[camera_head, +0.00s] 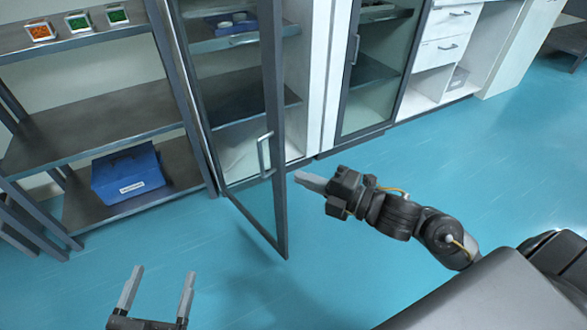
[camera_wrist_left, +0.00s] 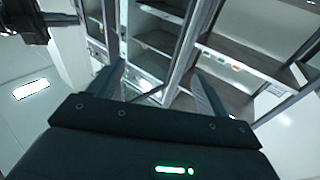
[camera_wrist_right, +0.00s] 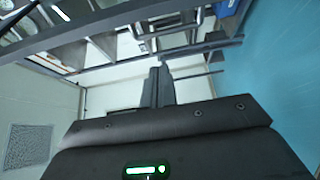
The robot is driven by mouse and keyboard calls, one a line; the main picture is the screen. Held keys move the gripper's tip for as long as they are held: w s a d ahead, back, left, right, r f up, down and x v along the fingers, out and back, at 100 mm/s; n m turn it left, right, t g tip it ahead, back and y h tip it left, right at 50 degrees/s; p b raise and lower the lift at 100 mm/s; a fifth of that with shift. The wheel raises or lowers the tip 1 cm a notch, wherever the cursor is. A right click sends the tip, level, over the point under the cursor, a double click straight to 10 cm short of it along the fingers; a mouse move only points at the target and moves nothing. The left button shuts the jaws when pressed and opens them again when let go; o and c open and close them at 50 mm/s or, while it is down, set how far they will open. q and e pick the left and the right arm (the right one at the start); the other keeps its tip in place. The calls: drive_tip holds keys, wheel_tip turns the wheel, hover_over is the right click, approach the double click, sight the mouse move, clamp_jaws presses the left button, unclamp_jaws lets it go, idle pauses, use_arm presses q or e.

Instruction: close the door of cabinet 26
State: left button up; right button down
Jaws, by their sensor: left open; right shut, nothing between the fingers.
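A tall glass-door cabinet (camera_head: 232,95) stands at the upper middle of the head view; no number is readable on it. Its dark-framed glass door (camera_head: 277,120) stands open, swung out toward me, with a metal bar handle (camera_head: 264,155). My right gripper (camera_head: 302,180) is shut and empty, just right of the door's free edge; I cannot tell if it touches. Its closed fingers show in the right wrist view (camera_wrist_right: 157,88). My left gripper (camera_head: 156,288) is open and empty, low over the floor, left of the door. Its spread fingers show in the left wrist view (camera_wrist_left: 160,88).
A shelf rack (camera_head: 95,115) on the left holds a blue bin (camera_head: 128,172) and small trays (camera_head: 78,23) of coloured items. A second glass-door cabinet (camera_head: 372,75) and white drawers (camera_head: 442,55) stand right of the open one. The blue floor (camera_head: 500,140) is clear on the right.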

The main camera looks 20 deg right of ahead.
sight(284, 156)
drive_tip(key=w, duration=0.2)
drive_tip(key=w+a, duration=0.1)
drive_tip(key=w, duration=0.2)
drive_tip(key=w+a, duration=0.1)
drive_tip(key=w, duration=0.2)
drive_tip(key=shift+w+a+f+b, duration=0.1)
drive_tip(key=shift+w+a+b, duration=0.15)
drive_tip(key=shift+b, duration=0.15)
use_arm(q)
drive_tip(key=shift+s+d+r+m+t+h, duration=0.15)
drive_tip(key=shift+s+d+r+t+h, duration=0.2)
drive_tip(key=shift+r, duration=0.3)
drive_tip(key=shift+s+d+r+m+t+h, duration=0.15)
drive_tip(key=shift+r+t+h, duration=0.25)
drive_tip(key=shift+r, duration=0.2)
use_arm(e)
drive_tip(key=shift+w+d, duration=0.15)
drive_tip(key=shift+d, duration=0.2)
use_arm(q)
drive_tip(key=shift+w, duration=0.1)
use_arm(e)
drive_tip(key=shift+d, duration=0.15)
